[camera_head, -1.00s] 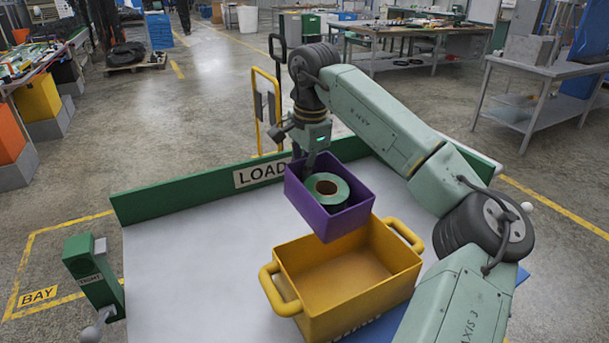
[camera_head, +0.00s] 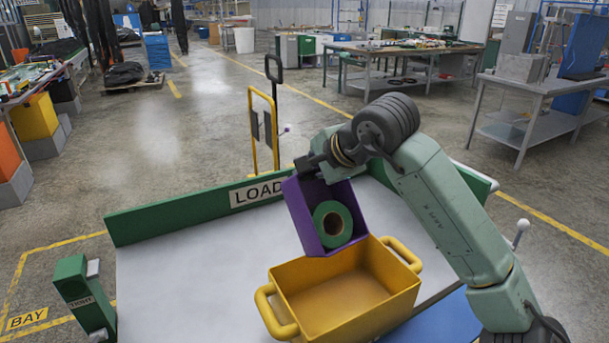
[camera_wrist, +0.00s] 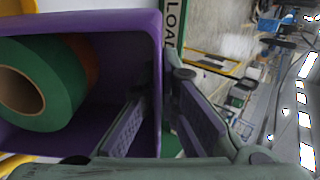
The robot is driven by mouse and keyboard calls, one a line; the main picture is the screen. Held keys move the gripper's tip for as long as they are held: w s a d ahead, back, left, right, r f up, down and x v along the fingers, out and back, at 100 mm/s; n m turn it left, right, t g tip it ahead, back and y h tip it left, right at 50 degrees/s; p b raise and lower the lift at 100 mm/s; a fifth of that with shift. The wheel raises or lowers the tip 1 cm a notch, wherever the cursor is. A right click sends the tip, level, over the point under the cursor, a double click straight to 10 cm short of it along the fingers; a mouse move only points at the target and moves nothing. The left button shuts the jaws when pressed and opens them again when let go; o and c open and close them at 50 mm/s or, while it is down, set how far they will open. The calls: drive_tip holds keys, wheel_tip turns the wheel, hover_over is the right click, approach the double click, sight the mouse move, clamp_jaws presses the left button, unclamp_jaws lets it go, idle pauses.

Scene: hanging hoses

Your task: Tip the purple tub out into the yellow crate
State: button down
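The purple tub (camera_head: 302,215) is held in the air at the back left of the yellow crate (camera_head: 318,315), its open side tilted toward the crate. A roll of green tape (camera_head: 347,217) is inside the tub; it also shows in the wrist view (camera_wrist: 60,85). My gripper (camera_wrist: 160,95) is shut on the tub's wall, one finger inside and one outside. In the head view the fingertips are hidden behind the tub and wrist. The inside of the yellow crate looks empty where it shows.
The crate stands on a white table top (camera_head: 190,270) with a green back board (camera_head: 180,216) marked LOAD. A green post (camera_head: 84,295) stands at the left edge. A yellow-framed trolley (camera_head: 262,130) stands behind the board. The table's left part is clear.

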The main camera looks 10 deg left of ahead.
sight(317, 168)
drive_tip(key=s+d+r+t+y, duration=0.2)
drive_tip(key=shift+s+d+r+t+y+b, duration=0.1)
drive_tip(key=shift+s+r+t+y+b, duration=0.1)
drive_tip(key=shift+t+y+b, duration=0.15)
drive_tip(key=shift+s+d+f+b, duration=0.1)
drive_tip(key=shift+b, duration=0.3)
drive_tip(key=s+d+t+b, duration=0.1)
drive_tip(key=b, duration=0.2)
drive_tip(key=s+d+t+y+b, duration=0.1)
drive_tip(key=b, duration=0.2)
drive_tip(key=shift+s+r, duration=0.2)
drive_tip(key=s+d+f+t+y+b, duration=0.2)
drive_tip(key=s+d+t+y+b, duration=0.5)
drive_tip(key=b, duration=1.7)
drive_tip(key=shift+s+d+f+t+y, duration=0.35)
drive_tip(key=shift+s+d+t, duration=0.4)
drive_tip(key=shift+s+d, duration=1.05)
drive_tip(key=shift+s+a, duration=0.4)
